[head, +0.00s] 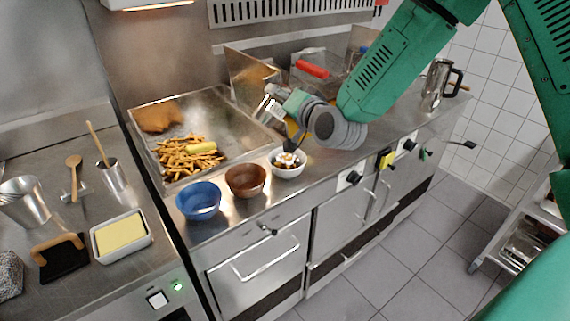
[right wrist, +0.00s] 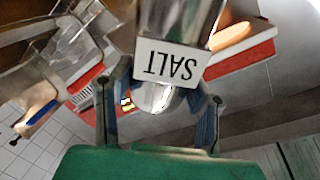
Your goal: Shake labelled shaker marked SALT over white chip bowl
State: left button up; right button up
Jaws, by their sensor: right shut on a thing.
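The shaker (right wrist: 172,58) with the SALT label fills the upper middle of the right wrist view, its lettering upside down there. My right gripper (right wrist: 158,100) is shut on it, one finger on each side. In the head view my right gripper (head: 284,108) reaches in from the upper right above the counter, and the silvery shaker (head: 266,108) shows at its tip, tilted. The white bowl (head: 288,170), with dark and pale contents, stands on the counter below and slightly right of the shaker. My left gripper is not in view.
A brown bowl (head: 245,181) and a blue bowl (head: 198,201) stand left of the white bowl. Fries (head: 190,155) lie in a steel tray behind them. A fryer basket with a red handle (head: 312,69) is behind my right gripper. A steel jug (head: 436,88) stands at the right.

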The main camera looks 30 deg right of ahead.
jog(key=d+n, duration=0.1)
jog(key=n, duration=0.1)
jog(key=d+r+n, duration=0.1)
jog(key=n, duration=0.1)
jog(key=d+n, duration=0.1)
jog(key=shift+w+r+n+t+h, duration=0.1)
jog(key=shift+r+n+t+h, duration=0.2)
jog(key=shift+r+n+t, duration=0.1)
jog(key=n, duration=0.2)
jog(key=shift+d+r+n, duration=0.1)
jog(key=shift+r+n, duration=0.2)
jog(key=shift+r, duration=0.05)
jog(key=shift+a+r, duration=0.2)
jog(key=shift+a, duration=0.15)
